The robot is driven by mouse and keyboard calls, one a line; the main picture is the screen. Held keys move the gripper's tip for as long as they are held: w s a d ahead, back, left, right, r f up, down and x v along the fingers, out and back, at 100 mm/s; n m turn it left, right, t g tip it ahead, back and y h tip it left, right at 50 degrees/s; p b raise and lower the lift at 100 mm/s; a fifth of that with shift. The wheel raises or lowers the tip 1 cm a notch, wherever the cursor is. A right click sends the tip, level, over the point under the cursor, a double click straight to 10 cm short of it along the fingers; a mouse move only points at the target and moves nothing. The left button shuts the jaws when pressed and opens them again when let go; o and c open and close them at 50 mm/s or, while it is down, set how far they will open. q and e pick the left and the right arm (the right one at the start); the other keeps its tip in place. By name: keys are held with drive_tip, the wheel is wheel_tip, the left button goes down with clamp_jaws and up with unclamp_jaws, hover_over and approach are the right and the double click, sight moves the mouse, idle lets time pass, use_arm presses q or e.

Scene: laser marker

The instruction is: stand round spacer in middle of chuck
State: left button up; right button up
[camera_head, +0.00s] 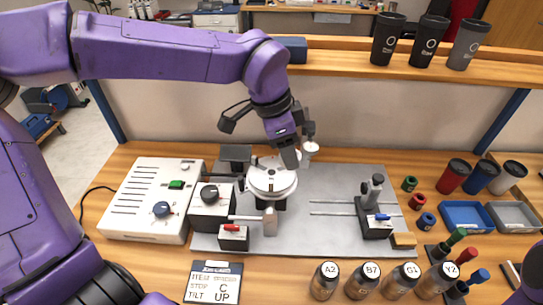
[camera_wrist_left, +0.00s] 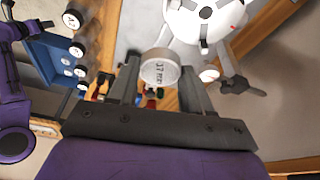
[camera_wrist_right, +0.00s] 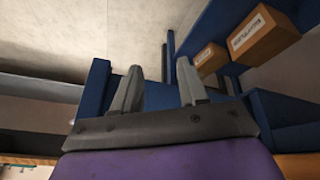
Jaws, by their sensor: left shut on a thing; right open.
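My left gripper (camera_head: 303,140) is shut on the round spacer (camera_head: 311,148), a pale short cylinder. In the left wrist view the spacer (camera_wrist_left: 160,70) sits between the fingertips (camera_wrist_left: 158,82), its marked end face toward the camera. The chuck (camera_head: 272,180) is a round white disc with dark jaws, on the grey plate in the head view. It also shows at the top of the left wrist view (camera_wrist_left: 207,14). The spacer is held above the plate, beside the chuck at its upper right. My right gripper (camera_wrist_right: 160,82) is open and empty, away from the bench work.
A white control box (camera_head: 150,200) stands left of the grey plate (camera_head: 330,230). A post on a slide (camera_head: 374,195) stands to the right. Several bottles (camera_head: 325,280) line the front edge. Cups, small rings and trays (camera_head: 466,216) fill the right side.

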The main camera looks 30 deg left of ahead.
use_arm(q)
drive_tip(key=p, duration=0.2)
hover_over(273, 172)
drive_tip(key=f, duration=0.6)
drive_tip(key=shift+s+a+f, duration=0.2)
drive_tip(key=shift+s+a, duration=0.05)
drive_tip(key=shift+s, duration=0.1)
wheel_tip(273, 172, down, 3)
drive_tip(key=shift+a+r+p, duration=0.1)
drive_tip(key=shift+p, duration=0.25)
drive_tip(key=shift+w+f, duration=0.1)
drive_tip(key=shift+f, duration=0.25)
use_arm(e)
wheel_tip(273, 172, up, 4)
drive_tip(key=shift+w+f, duration=0.15)
drive_tip(key=shift+f, duration=0.15)
use_arm(q)
drive_tip(key=o, duration=0.8)
